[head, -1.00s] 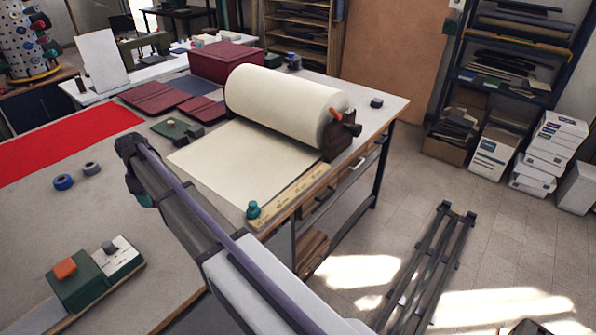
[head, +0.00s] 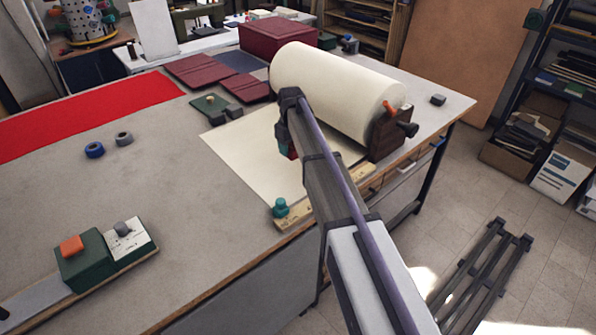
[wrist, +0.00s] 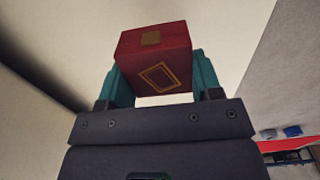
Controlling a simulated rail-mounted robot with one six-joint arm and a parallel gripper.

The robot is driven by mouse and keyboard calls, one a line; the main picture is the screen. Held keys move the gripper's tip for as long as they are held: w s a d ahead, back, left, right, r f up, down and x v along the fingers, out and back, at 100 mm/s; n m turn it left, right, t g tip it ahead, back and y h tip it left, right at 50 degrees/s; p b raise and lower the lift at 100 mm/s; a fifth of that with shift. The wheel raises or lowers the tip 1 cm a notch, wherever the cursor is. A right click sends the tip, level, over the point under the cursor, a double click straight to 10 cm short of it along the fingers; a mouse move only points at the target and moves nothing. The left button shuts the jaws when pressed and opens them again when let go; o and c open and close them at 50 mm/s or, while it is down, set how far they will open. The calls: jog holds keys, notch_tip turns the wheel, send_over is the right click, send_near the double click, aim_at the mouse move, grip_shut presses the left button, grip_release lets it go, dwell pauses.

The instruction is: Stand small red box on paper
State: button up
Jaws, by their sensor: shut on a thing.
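The small red box (wrist: 157,62) shows in the wrist view, dark red with a gold rectangle outline on one face and a tan square patch on another. My gripper (wrist: 158,75) is shut on it, with a teal finger on each side. In the head view, my gripper (head: 287,150) is over the cream paper (head: 240,160), and only a sliver of the box (head: 292,151) shows behind my arm. The gap between box and paper cannot be judged. The paper lies flat, unrolled from a large roll (head: 335,90).
A wooden strip (head: 300,215) with a teal knob (head: 280,208) lies along the paper's front edge. A green tool (head: 215,108) sits at its back left corner. The roll's dark holder (head: 388,135) stands to the right.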

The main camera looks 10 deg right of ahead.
aim_at(292, 145)
notch_tip(292, 145, down, 8)
jog(key=b, duration=0.6)
jog(key=shift+f, duration=0.15)
jog(key=shift+r, duration=0.3)
jog(key=shift+f, duration=0.25)
jog(key=o, duration=1)
jog(key=shift+r, duration=0.1)
notch_tip(292, 145, up, 13)
jog(key=p, duration=1.2)
jog(key=shift+f+p, duration=0.2)
jog(key=shift+p, duration=0.1)
jog(key=shift+s+d+f+m+b, duration=0.15)
jog(key=shift+s+m, duration=0.8)
jog(key=shift+s, duration=4.7)
jog(key=shift+s+f+m+b, duration=0.2)
jog(key=shift+s+m, duration=0.7)
jog(key=shift+s, duration=4.75)
jog(key=shift+s+d+f+m+b, duration=0.15)
jog(key=shift+s+m, duration=0.8)
jog(key=shift+s, duration=4.7)
